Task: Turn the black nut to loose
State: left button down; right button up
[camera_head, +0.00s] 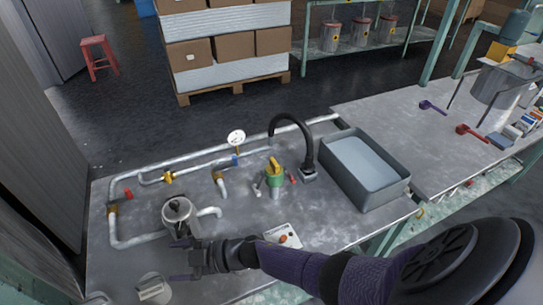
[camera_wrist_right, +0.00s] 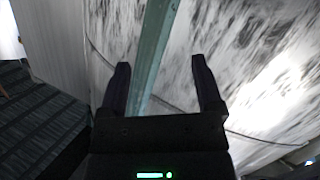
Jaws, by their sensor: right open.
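I cannot make out a black nut for certain. A metal pot-like vessel (camera_head: 180,214) with a small dark piece on its top stands on the left part of the metal bench (camera_head: 330,222). A teal bar and a blurred grey-white surface show beyond the fingers. My left gripper is not in view.
Pipes (camera_head: 236,149) with coloured valves and a gauge (camera_head: 236,137) run along the bench's back. A green-yellow valve (camera_head: 275,179), a black curved tap (camera_head: 306,147) and a grey basin (camera_head: 405,186) stand to the right. A grey knob-like part (camera_head: 153,289) is at the front left.

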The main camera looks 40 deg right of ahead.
jog(key=s+d+f+m+h, duration=0.2)
jog(key=f, duration=0.1)
jog(key=s+d+f+m+h, duration=0.2)
jog(key=f, duration=0.2)
jog(key=s+d+f+m+h, duration=0.2)
jog(key=f, duration=0.2)
jog(key=shift+s+f+t+h, duration=0.1)
jog(key=shift+s+t+h, duration=0.2)
jog(key=shift+s, duration=0.1)
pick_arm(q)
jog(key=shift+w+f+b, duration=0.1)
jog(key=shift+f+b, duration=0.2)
pick_arm(e)
jog(key=s+d+f+m+g+h, duration=0.3)
jog(key=s+d+f, duration=0.1)
jog(key=s+f, duration=0.4)
jog(key=s, duration=0.2)
jog(key=shift+s+d+m+h, duration=0.3)
jog(key=shift+s+h, duration=0.1)
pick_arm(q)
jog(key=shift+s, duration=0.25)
pick_arm(e)
jog(key=shift+f, duration=0.1)
